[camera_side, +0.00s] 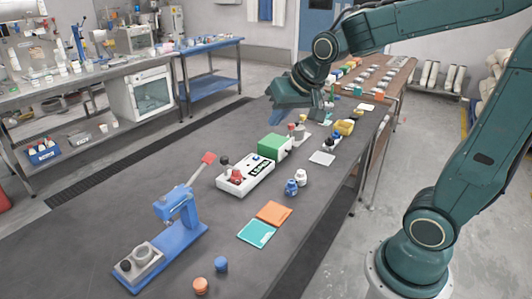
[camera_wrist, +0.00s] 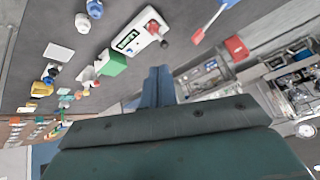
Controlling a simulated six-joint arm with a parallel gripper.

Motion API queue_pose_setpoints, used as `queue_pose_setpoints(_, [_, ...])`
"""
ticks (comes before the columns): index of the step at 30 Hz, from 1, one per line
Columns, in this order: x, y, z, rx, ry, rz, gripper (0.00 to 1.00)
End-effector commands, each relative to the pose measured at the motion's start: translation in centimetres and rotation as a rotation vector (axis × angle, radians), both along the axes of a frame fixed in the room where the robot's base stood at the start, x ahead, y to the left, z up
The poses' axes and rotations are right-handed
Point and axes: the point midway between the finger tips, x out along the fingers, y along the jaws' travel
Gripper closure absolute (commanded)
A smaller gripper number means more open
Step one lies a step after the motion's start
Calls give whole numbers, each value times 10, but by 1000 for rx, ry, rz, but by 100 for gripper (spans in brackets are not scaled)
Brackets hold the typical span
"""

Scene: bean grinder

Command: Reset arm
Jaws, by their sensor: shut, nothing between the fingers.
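My gripper (camera_side: 277,117) is raised above the far half of the dark table, near the green box. In the wrist view its two blue fingers (camera_wrist: 159,84) lie together with nothing between them. A blue lever device (camera_side: 178,212) with a red-tipped handle stands at the front left of the table. It is well apart from my gripper. In the wrist view the white control box (camera_wrist: 140,32) and green block (camera_wrist: 112,64) show at the upper left.
Orange and teal squares (camera_side: 273,214) and a blue knobbed piece (camera_side: 291,187) lie near the table's right edge. Several small items crowd the far end. The left side of the table (camera_side: 110,205) is clear.

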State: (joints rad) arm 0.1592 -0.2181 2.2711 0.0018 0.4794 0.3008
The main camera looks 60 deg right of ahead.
Motion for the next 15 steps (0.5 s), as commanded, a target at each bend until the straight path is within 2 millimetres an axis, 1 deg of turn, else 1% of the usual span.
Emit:
queue_pose_setpoints(1, [-13, 7, 5, -10, 3, 29, 100])
queue_pose_setpoints(6, [-55, 25, 12, -48, 38, 131, 100])
queue_pose_setpoints(11, [-95, 39, 14, -82, 69, 227, 100])
queue_pose_setpoints(15, [-128, 48, 11, -110, 93, 309, 100])
